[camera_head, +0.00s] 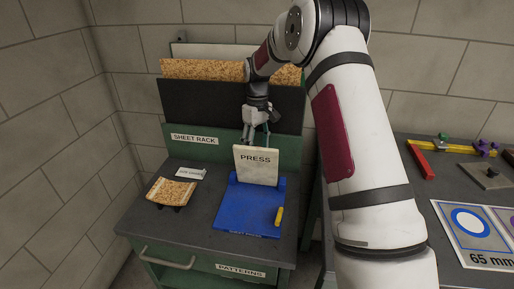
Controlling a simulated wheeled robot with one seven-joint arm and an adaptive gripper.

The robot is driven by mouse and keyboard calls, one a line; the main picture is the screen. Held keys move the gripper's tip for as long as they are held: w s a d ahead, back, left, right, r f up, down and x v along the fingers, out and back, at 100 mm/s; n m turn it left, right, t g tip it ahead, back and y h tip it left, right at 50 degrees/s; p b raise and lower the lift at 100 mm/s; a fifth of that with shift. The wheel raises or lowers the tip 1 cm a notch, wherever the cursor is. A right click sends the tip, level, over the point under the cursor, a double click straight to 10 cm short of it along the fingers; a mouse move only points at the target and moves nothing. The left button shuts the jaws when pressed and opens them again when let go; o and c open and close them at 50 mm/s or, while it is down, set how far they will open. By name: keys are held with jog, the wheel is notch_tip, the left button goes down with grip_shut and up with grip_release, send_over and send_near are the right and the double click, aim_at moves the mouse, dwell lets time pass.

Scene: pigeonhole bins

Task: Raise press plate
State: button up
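The press is a blue base (233,207) on the dark bench top, with a cream plate (256,167) marked PRESS at its back edge. The plate stands nearly upright. My gripper (257,140) points down at the plate's top edge, behind or just above it. Its fingers look spread, but the tips are small and partly hidden, so I cannot tell whether they touch or hold the plate. A short yellow handle or bar (279,216) lies at the right side of the blue base.
A green sheet rack (240,143) with dark and cork sheets stands behind. A cork-coloured piece (171,192) and a small label (190,174) lie left of the press. Another bench (420,195) at right holds tools and a 65 mm sheet. My arm crosses the centre right.

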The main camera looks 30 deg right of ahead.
notch_tip(320, 180, up, 11)
jog(key=w, duration=0.1)
jog(key=shift+d, duration=0.4)
jog(key=s+a+r+m+t+h+p, duration=0.15)
jog(key=s+a+r, duration=0.25)
jog(key=s+r, duration=0.55)
jog(key=s+a+r+t+p, duration=0.1)
jog(key=s+a+r+p, duration=0.25)
jog(key=s+r, duration=0.55)
jog(key=s+a+f+m+t+p, duration=0.1)
jog(key=s+a+p, duration=0.1)
jog(key=s, duration=1)
jog(key=s+a+f+m+t+p, duration=0.1)
jog(key=s+a+t, duration=0.1)
jog(key=s, duration=1.1)
jog(key=shift+s+a+f+y+p, duration=0.25)
jog(key=shift+s+a+y+p, duration=0.1)
jog(key=shift+a+y, duration=0.1)
